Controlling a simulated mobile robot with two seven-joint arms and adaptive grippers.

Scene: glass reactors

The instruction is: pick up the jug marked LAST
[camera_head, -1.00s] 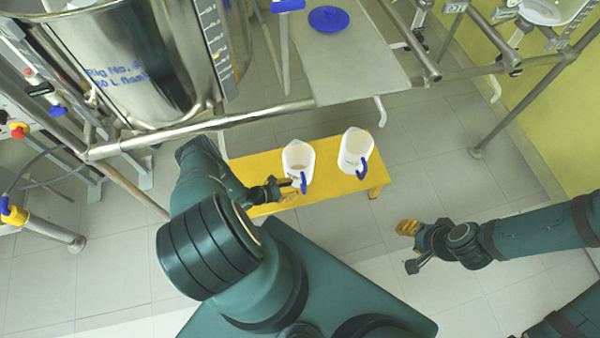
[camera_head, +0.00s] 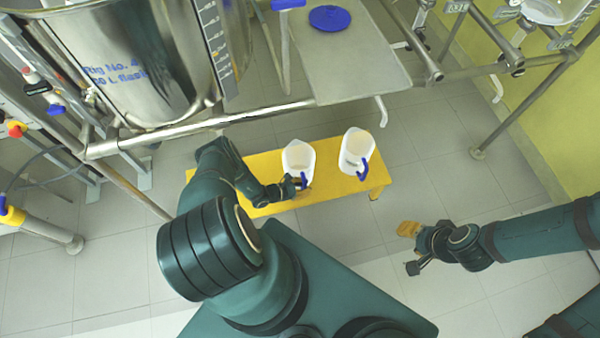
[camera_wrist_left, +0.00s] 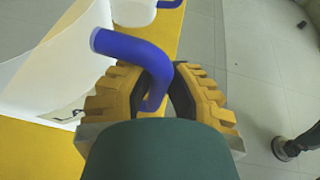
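A white jug (camera_head: 298,158) with a blue handle stands upright on a yellow bench. In the left wrist view, this jug (camera_wrist_left: 45,75) fills the upper left, and its label shows the letters "LA", the rest hidden behind a finger. My left gripper (camera_head: 302,187) is at its handle. My right gripper (camera_head: 408,248) is open and empty.
The yellow bench (camera_head: 260,165) has bare space at its left end. A metal frame rail (camera_head: 215,123) and a grey platform with a blue lid (camera_head: 329,18) lie beyond it. Clear tiled floor lies right of the bench.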

